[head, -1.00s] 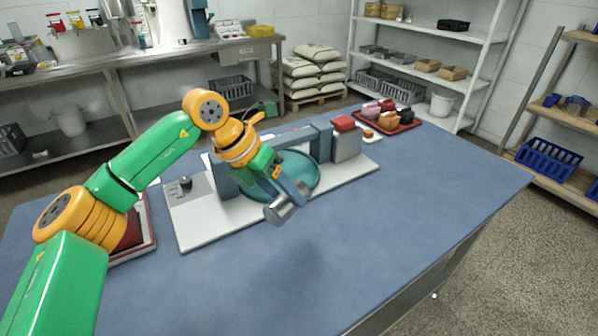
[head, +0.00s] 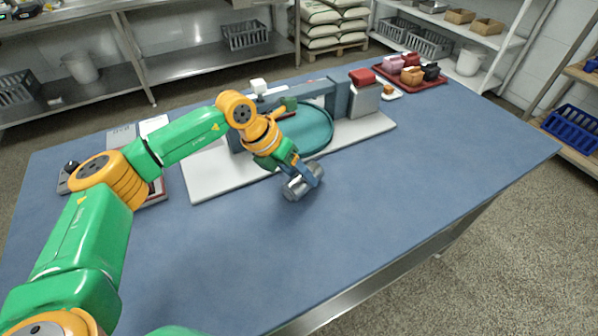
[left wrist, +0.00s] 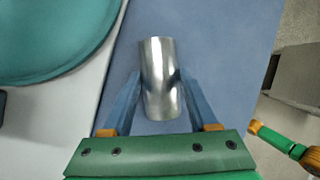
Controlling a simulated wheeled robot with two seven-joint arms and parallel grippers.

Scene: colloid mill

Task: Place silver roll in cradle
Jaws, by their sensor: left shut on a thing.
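The silver roll (head: 301,186) is a short, shiny metal cylinder. My left gripper (head: 298,174) is shut on it, in front of the mill. In the left wrist view the roll (left wrist: 160,78) sits between the two blue-grey fingers of this gripper (left wrist: 155,92), with blue table top behind it. The mill has a white base plate (head: 212,178), a round teal bowl (head: 308,137) and a blue-grey frame (head: 340,98). I cannot pick out the cradle for certain; my left arm hides part of the mill. My right gripper does not show.
The blue table (head: 400,215) is clear in front and to the right. A grey block with a red top (head: 363,97) stands at the mill's right end. A dark red tray (head: 425,80) with small blocks lies at the back right. A red-edged item (head: 155,192) is left of the plate.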

